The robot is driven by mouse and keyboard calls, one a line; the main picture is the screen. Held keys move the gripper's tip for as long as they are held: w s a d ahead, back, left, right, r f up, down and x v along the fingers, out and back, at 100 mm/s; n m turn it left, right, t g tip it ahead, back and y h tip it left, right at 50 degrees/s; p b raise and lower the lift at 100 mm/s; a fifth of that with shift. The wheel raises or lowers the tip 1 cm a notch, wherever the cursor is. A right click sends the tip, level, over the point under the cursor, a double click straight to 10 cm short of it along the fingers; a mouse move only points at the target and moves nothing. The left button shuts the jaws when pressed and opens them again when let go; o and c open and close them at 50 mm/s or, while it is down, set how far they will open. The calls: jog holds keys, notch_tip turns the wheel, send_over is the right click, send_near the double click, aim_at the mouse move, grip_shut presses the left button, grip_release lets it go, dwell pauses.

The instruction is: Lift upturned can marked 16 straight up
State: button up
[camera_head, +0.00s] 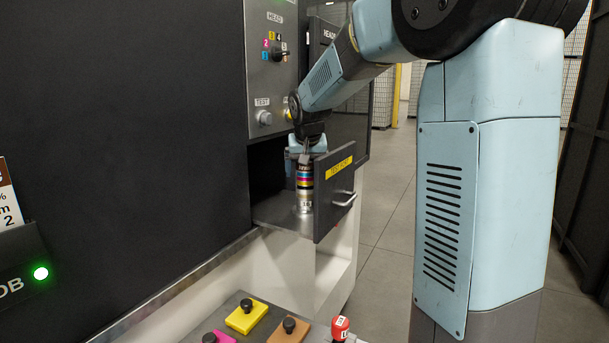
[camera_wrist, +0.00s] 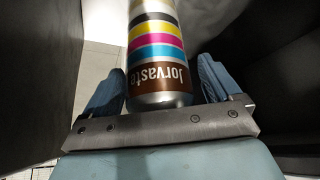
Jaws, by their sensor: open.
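The upturned can (camera_head: 305,179) has black, yellow, magenta and blue bands and stands upright in the open test port drawer (camera_head: 275,216). It seems to stand on a small silver holder (camera_head: 305,207) with a label that may read 16. My gripper (camera_head: 305,153) is at the can's top end, pointing down. The fingers are open, with a gap visible at least on the right side. The can's far end is out of the wrist view.
The drawer front (camera_head: 335,190) with a yellow label and handle stands close to the can's right. The dark machine opening (camera_head: 266,172) is at its left. A panel with a TEST knob (camera_head: 264,117) is above. Yellow (camera_head: 246,317) and orange (camera_head: 288,331) blocks with black knobs sit below.

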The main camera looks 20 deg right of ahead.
jog(key=c, duration=1.1)
notch_tip(320, 180, up, 10)
jog(key=shift+r, duration=0.1)
jog(key=shift+c, duration=0.2)
dwell(0.4)
